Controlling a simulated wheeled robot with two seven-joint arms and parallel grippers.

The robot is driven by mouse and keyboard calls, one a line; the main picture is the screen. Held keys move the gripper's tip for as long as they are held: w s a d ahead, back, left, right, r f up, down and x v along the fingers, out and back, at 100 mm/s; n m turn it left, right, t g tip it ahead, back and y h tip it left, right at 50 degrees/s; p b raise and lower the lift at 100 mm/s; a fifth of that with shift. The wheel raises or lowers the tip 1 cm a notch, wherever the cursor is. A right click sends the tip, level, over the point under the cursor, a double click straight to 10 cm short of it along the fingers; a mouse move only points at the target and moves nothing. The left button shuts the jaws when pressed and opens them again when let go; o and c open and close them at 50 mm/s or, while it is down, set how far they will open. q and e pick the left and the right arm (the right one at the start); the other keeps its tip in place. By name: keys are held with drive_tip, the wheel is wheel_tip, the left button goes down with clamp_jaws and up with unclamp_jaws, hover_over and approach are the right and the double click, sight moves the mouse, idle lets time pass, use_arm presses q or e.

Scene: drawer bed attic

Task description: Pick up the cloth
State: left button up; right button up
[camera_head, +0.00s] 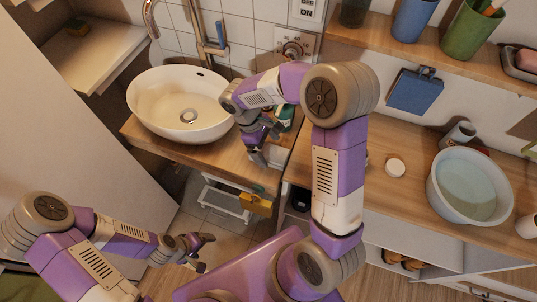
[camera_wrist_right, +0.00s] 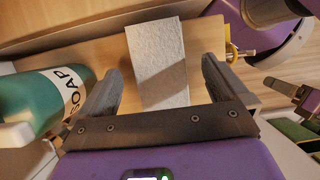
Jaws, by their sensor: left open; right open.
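A pale grey, rough-textured rectangular cloth (camera_wrist_right: 158,65) lies flat on the wooden counter in the right wrist view. In the head view a pale part of it shows beside the right gripper (camera_head: 276,156). My right gripper (camera_head: 262,150) is open above the counter, beside the sink. In the right wrist view its two fingers (camera_wrist_right: 160,78) stand apart on either side of the cloth's near part, with nothing visibly gripped. Whether they touch the cloth I cannot tell. My left gripper (camera_head: 202,252) is open and empty, low at the lower left, away from the counter.
A green soap bottle (camera_wrist_right: 50,98) stands close left of the right gripper in the wrist view. A white basin (camera_head: 182,104) is left of the gripper. A yellow item (camera_head: 258,205) hangs at the counter front. A water-filled bowl (camera_head: 468,187) stands on the right counter.

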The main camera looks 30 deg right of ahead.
sight(270, 152)
drive_tip(key=x, duration=0.3)
drive_tip(key=shift+w+b, duration=0.1)
drive_tip(key=shift+b, duration=0.3)
drive_tip(key=shift+c, duration=0.5)
drive_tip(key=c, duration=0.9)
wheel_tip(270, 152, up, 18)
drive_tip(key=p, duration=0.6)
drive_tip(key=shift+r, duration=0.1)
